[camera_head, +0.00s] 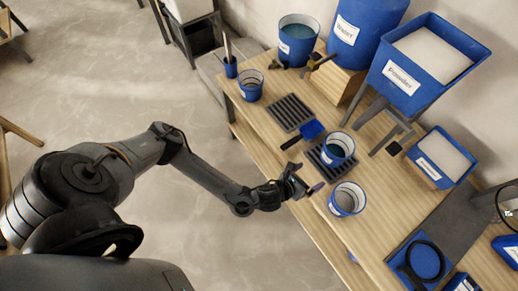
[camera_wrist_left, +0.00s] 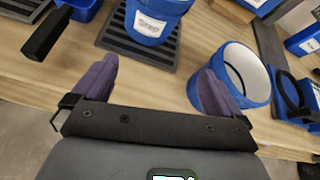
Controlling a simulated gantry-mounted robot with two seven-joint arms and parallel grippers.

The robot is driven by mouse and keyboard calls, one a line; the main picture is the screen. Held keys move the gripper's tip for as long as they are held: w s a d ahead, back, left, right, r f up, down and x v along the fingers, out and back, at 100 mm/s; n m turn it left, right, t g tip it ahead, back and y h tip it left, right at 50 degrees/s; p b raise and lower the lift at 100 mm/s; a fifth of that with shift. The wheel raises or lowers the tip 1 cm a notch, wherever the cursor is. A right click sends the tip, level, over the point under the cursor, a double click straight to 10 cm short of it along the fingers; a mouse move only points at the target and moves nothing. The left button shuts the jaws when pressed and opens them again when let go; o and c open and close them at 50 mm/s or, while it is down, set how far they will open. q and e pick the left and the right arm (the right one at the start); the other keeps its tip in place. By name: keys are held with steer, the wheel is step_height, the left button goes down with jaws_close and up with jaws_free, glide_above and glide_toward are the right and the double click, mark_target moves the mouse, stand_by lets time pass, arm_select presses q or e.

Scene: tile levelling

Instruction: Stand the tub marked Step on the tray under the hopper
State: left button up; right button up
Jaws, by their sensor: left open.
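A blue tub (camera_head: 338,150) stands upright on a dark slatted tray (camera_head: 317,158) in front of the hopper marked Powder (camera_head: 410,82). My left gripper (camera_head: 302,187) is open and empty beside the tubs; one finger overlaps the bare-wood tub in view.
A blue scoop (camera_head: 311,130) with a black handle lies left of the tray. Another slatted tray (camera_head: 290,112), a small tub (camera_head: 250,90) and the tank marked Water (camera_head: 360,25) are farther back.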

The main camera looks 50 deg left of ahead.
arm_select(q)
steer(key=s+d+r+n+g+h, duration=0.1)
steer(key=s+d+r+n+g, duration=0.3)
steer(key=s+d+n, duration=0.75)
steer(key=s+a+r+n+g, duration=0.2)
steer(key=s+a+n, duration=0.2)
steer(key=a+n, duration=0.5)
steer(key=s+a+r+n+g+y, duration=0.1)
steer(key=s+a+r+n+g, duration=0.2)
steer(key=a+n, duration=0.6)
steer(key=s+n, duration=0.2)
steer(key=n, duration=0.1)
steer(key=shift+s+r+y, duration=0.2)
steer(key=shift+y, duration=0.1)
